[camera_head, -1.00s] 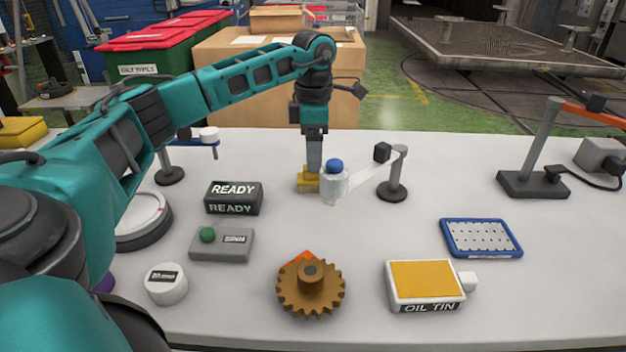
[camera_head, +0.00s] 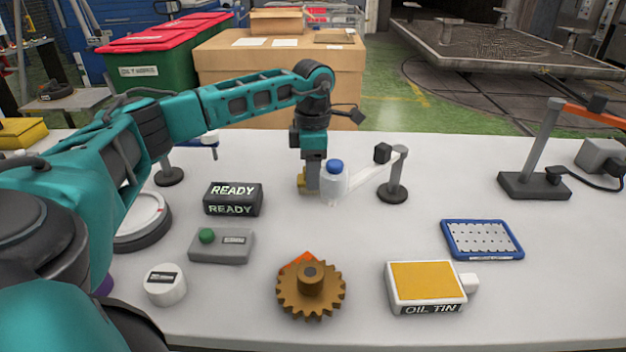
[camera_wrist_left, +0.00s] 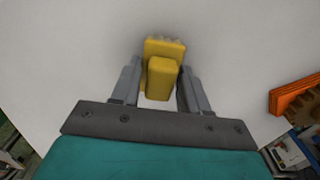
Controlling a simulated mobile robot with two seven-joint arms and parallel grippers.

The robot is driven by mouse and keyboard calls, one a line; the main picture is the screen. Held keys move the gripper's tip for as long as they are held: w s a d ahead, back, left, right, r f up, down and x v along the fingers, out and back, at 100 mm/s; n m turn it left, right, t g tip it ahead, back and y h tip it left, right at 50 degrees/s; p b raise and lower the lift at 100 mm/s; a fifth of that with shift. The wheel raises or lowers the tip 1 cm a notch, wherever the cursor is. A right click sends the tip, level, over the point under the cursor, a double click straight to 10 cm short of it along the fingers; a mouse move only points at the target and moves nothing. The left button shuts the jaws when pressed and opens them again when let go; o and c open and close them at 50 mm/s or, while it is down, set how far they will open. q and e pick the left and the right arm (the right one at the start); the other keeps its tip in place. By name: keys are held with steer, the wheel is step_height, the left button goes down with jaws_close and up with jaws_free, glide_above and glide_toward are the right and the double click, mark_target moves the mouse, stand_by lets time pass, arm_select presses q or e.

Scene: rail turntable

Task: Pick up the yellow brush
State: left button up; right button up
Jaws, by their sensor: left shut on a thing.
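The yellow brush (camera_head: 301,183) stands on the white table towards the back middle. My left gripper (camera_head: 311,188) reaches down over it from above and hides most of it in the head view. In the left wrist view the brush (camera_wrist_left: 163,74) sits between the two grey fingers, its block-like handle towards the camera and pale bristles showing at its far edge. The left gripper (camera_wrist_left: 159,84) is shut on the brush. My right gripper is not in view.
A clear bottle with a blue cap (camera_head: 334,186) stands close to the right of the gripper, beside a small post (camera_head: 393,178). A READY box (camera_head: 233,199), a brown gear (camera_head: 310,291), an oil tin (camera_head: 426,288) and a blue-framed tray (camera_head: 447,241) lie nearer.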

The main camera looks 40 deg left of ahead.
arm_select(q)
steer(key=c, duration=0.4)
steer(key=shift+r, duration=0.1)
steer(key=shift+c, duration=0.2)
step_height(320, 180, up, 20)
steer(key=p, duration=0.3)
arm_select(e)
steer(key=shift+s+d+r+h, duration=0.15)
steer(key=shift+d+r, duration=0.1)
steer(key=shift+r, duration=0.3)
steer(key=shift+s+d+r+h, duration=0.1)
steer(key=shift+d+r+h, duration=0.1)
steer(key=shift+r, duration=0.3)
